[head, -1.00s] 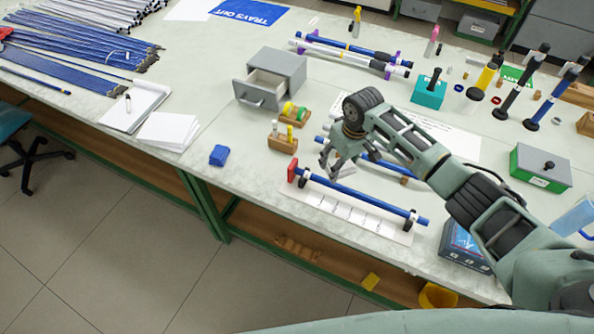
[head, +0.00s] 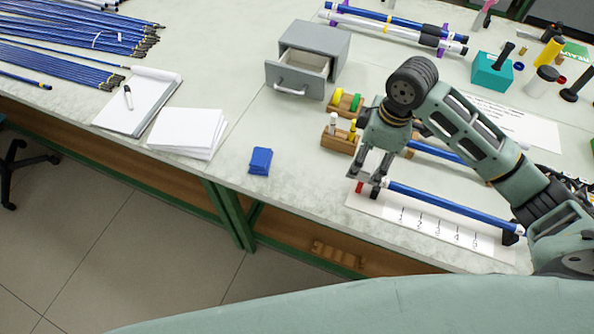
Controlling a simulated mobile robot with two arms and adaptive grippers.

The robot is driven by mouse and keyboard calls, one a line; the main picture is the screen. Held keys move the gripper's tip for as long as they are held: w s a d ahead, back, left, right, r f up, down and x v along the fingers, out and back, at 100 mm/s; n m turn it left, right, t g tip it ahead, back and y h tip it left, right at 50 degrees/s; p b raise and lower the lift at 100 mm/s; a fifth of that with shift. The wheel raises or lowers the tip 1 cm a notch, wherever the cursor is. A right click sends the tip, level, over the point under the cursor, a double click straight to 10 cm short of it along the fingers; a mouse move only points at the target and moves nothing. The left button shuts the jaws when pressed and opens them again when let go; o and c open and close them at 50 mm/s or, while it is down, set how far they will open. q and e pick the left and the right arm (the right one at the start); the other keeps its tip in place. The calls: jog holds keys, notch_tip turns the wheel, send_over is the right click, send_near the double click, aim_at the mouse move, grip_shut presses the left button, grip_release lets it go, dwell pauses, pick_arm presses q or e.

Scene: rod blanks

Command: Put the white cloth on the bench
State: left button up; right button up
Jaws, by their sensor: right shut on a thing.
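My right gripper (head: 368,178) points down over the left end of the fixture with the blue rod (head: 450,207). Its fingers are close together around a small pale patch, which seems to be the white cloth (head: 369,163); its edges are hard to make out against the pale bench. The fingers partly hide a red block (head: 360,187) at the fixture's end. I cannot tell whether the fingers or cloth touch the fixture. The pale bench (head: 235,120) has bare surface left of the gripper. My left gripper is not in view.
A white stack (head: 187,131), a notepad with a pen (head: 140,100) and a blue folded piece (head: 260,160) lie to the left. A grey box with an open drawer (head: 303,67) and wooden holders (head: 340,140) stand close behind the gripper. The bench's front edge is near.

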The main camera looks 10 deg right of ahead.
jog(key=w+a+f+p, duration=0.1)
jog(key=a+f, duration=0.1)
jog(key=a, duration=0.2)
jog(key=p, duration=0.1)
send_over(316, 180)
jog(key=d, duration=0.1)
jog(key=f, duration=0.4)
jog(key=shift+s+f, duration=0.1)
jog(key=shift+s, duration=0.2)
jog(key=shift+w+a+f, duration=0.2)
jog(key=shift+a+f, duration=0.15)
jog(key=shift+f, duration=0.1)
notch_tip(316, 180, down, 3)
jog(key=shift+f+p, duration=0.15)
jog(key=shift+p, duration=0.5)
jog(key=shift+f, duration=0.35)
jog(key=o, duration=1.1)
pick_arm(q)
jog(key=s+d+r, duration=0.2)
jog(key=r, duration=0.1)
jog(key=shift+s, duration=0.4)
pick_arm(e)
jog(key=shift+o, duration=0.2)
